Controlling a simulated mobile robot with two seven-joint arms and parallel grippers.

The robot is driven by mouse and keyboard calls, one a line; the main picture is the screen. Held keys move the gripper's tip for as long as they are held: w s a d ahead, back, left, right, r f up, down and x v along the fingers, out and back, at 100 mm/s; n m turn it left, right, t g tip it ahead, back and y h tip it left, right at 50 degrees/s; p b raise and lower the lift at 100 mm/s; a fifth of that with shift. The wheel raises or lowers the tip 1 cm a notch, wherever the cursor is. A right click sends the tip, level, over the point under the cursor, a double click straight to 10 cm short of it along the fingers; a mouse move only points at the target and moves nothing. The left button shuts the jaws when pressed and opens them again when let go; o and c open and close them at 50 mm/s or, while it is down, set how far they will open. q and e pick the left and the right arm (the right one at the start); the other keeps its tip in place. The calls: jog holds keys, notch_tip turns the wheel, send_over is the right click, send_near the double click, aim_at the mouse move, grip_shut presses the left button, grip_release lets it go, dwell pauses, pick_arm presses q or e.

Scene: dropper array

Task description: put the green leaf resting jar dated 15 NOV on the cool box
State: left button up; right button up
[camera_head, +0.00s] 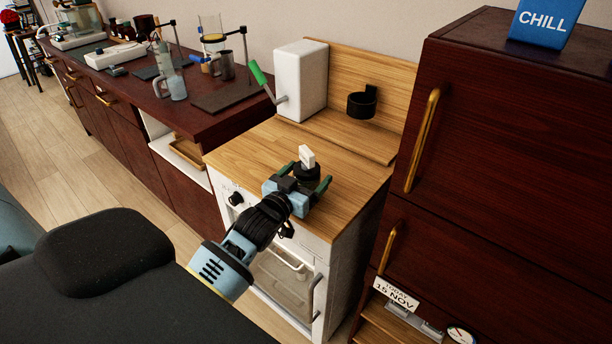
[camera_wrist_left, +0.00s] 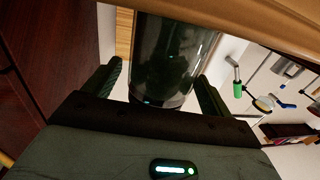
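A dark green glass jar (camera_wrist_left: 172,60) fills the middle of the left wrist view, its far end cut off by a tan edge. In the head view only its black top (camera_head: 306,173) shows, with a white tag (camera_head: 307,157); no date is readable on it. My left gripper (camera_head: 300,186) is at the jar, above the front of the wooden counter. Its green fingers (camera_wrist_left: 160,85) stand apart on either side of the jar, with a narrow gap at the left finger. The cool box is not clearly identifiable; a blue CHILL sign (camera_head: 545,22) stands on the tall dark cabinet. My right gripper is not in view.
The wooden counter (camera_head: 250,152) carries a white box (camera_head: 301,80) with a green-handled crank and a black ring holder (camera_head: 362,102). The tall red-brown cabinet (camera_head: 510,130) stands at right. A card reading 15 NOV (camera_head: 396,293) sits below. A dark bench (camera_head: 190,115) with glassware extends left.

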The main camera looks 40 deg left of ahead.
pick_arm(q)
jog(key=shift+r, duration=0.2)
jog(key=shift+s+f, duration=0.1)
jog(key=shift+s, duration=0.25)
jog(key=s, duration=1.1)
jog(key=shift+s+d, duration=0.15)
jog(key=shift+d, duration=0.2)
